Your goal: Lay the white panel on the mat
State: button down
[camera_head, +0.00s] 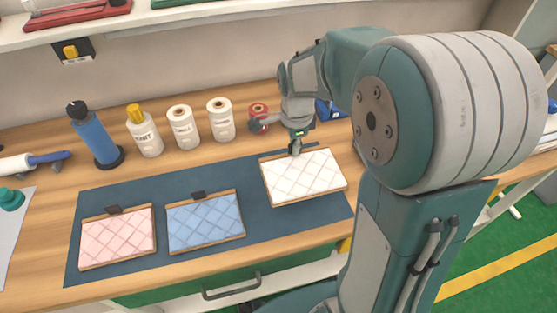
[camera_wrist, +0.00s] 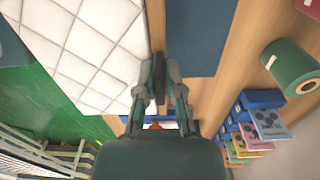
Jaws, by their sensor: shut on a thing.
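The white quilted panel (camera_head: 303,178) has a tan edge and is over the right end of the dark blue mat (camera_head: 255,215). My gripper (camera_head: 296,150) is shut on the clip at the middle of its far edge. A pink panel (camera_head: 118,238) and a blue panel (camera_head: 205,222) lie on the mat to the left, each with a dark clip.
Behind the mat stand a blue bottle (camera_head: 93,137), a yellow-capped bottle (camera_head: 144,133), two white rolls (camera_head: 183,129) and a red roll (camera_head: 259,113). Blue bins (camera_head: 328,110) are partly hidden behind my arm. Green floor (camera_head: 500,255) lies beyond the table's right front edge.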

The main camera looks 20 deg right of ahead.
jog(key=w+f, duration=0.2)
jog(key=f, duration=0.1)
jog(key=w+f, duration=0.1)
jog(key=shift+a+f, duration=0.2)
jog(key=shift+f, duration=0.2)
jog(key=f, duration=0.1)
jog(key=a+f, duration=0.1)
jog(key=f, duration=0.1)
jog(key=shift+w+a+f, duration=0.15)
jog(key=shift+a+f, duration=0.15)
jog(key=shift+f, duration=0.1)
jog(key=shift+d, duration=0.25)
jog(key=c, duration=0.8)
grip_release()
jog(key=shift+d, duration=0.2)
jog(key=shift+o, duration=0.2)
jog(key=shift+a, duration=0.25)
